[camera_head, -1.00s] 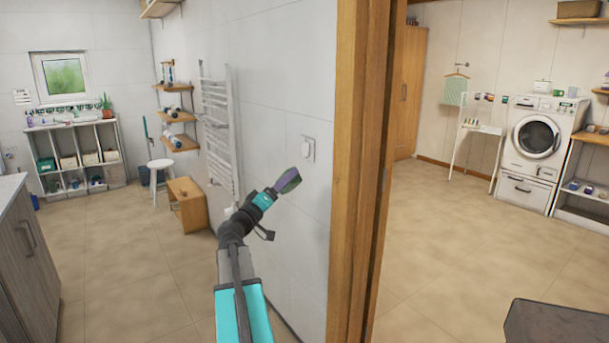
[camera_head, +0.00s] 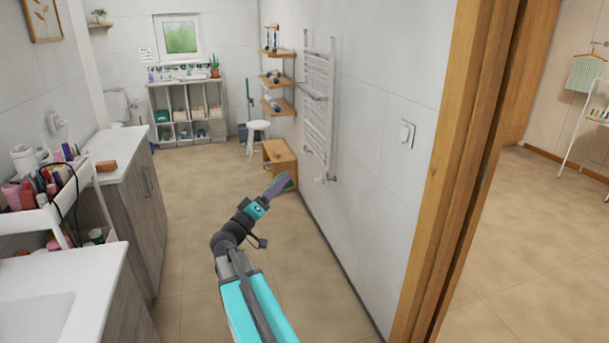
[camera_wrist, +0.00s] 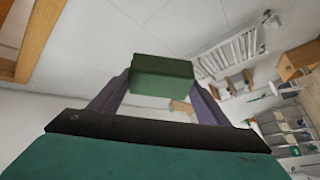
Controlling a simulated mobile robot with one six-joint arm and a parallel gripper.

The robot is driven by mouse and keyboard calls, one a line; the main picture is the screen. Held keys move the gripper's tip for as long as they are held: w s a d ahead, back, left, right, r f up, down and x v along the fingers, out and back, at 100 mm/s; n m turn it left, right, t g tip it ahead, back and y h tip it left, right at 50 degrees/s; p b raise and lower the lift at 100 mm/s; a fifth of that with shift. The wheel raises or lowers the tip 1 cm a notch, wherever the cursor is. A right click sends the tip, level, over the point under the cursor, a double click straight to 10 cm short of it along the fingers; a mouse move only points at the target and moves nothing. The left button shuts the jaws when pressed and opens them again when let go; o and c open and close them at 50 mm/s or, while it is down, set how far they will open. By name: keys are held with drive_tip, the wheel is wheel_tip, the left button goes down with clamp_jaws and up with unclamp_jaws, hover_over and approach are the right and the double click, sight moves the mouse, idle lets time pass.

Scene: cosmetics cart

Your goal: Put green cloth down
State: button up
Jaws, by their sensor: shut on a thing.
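My gripper (camera_head: 276,187) is stretched out ahead in the head view, in the air near the right-hand wall. In the wrist view my gripper (camera_wrist: 162,88) has its two purple fingers on either side of a folded green cloth (camera_wrist: 162,72). The cloth is a small dark green block, held clear of any surface. In the head view the cloth is mostly hidden at the fingers, with only a little green at the tip.
A white cart (camera_head: 30,222) full of cosmetics stands at left, between counters (camera_head: 125,160). A cubby shelf (camera_head: 188,87), white stool (camera_head: 257,126) and wooden bench (camera_head: 272,153) stand further back. A wooden door frame (camera_head: 452,150) is at right. Floor ahead is free.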

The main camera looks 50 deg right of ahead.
drive_tip(key=w+a+f+n+t+y+p, duration=0.1)
drive_tip(key=a+t+p, duration=0.4)
drive_tip(key=a, duration=1.8)
drive_tip(key=w+a+f+n+t+y+p, duration=0.2)
drive_tip(key=w+a+n+t+y+p, duration=0.1)
drive_tip(key=a, duration=2.1)
drive_tip(key=w+n+t+p, duration=0.1)
drive_tip(key=n+t+p, duration=0.1)
drive_tip(key=shift+w+a+t+y+p, duration=0.15)
drive_tip(key=shift+w+t+y+p, duration=0.15)
drive_tip(key=shift+t+p, duration=0.1)
drive_tip(key=shift+s+d+r, duration=0.1)
drive_tip(key=shift+d, duration=0.1)
